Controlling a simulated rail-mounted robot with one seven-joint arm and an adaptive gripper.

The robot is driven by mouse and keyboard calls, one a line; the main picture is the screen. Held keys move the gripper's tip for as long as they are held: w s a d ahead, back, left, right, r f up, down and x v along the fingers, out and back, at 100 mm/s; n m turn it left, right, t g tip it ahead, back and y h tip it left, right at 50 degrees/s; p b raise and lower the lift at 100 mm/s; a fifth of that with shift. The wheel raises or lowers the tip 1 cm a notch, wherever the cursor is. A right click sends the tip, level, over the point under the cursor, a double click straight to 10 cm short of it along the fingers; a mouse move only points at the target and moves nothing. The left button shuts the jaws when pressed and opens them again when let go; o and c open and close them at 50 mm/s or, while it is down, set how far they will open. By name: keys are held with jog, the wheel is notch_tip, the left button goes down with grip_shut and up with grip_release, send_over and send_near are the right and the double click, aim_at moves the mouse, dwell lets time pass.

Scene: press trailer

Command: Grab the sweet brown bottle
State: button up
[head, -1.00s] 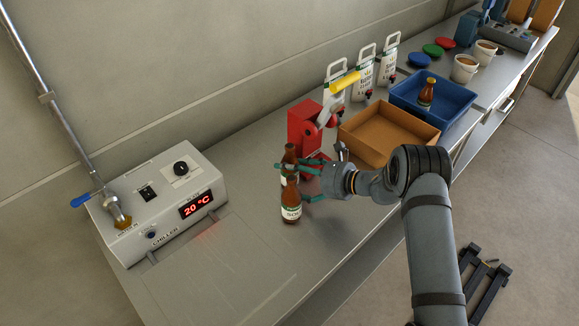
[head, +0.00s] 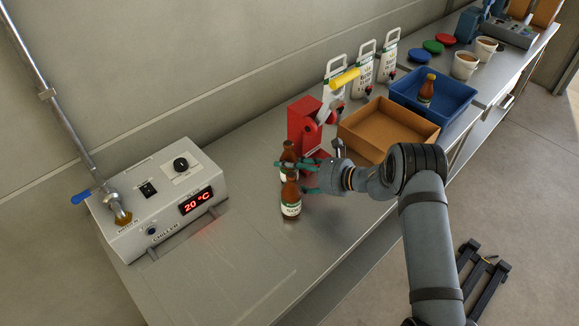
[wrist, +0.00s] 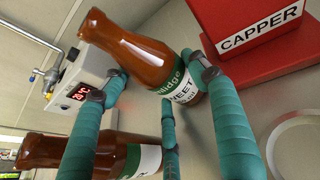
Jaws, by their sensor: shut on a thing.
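The sweet brown bottle (wrist: 140,55) has a green and white label reading "WEET" in the wrist view. My gripper (wrist: 157,75) is shut on it, with teal fingers on both sides of the bottle. In the head view it is the rear bottle (head: 288,150), upright on the bench, its lower part hidden by my fingers and the front bottle. A second brown bottle (head: 291,205), its label starting "SOU", stands close in front of it. That bottle also shows at lower left in the wrist view (wrist: 45,150), beside my fingers.
A red capper (head: 303,125) stands just behind the bottles. A brown tray (head: 375,148) and a blue crate (head: 455,118) holding another bottle (head: 427,88) are to the right. A chiller box (head: 160,205) is at left. The bench front is clear.

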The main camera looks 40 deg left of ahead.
jog(key=c, duration=0.6)
jog(key=shift+w+r, duration=0.1)
jog(key=shift+c, duration=0.6)
jog(key=shift+r, duration=0.15)
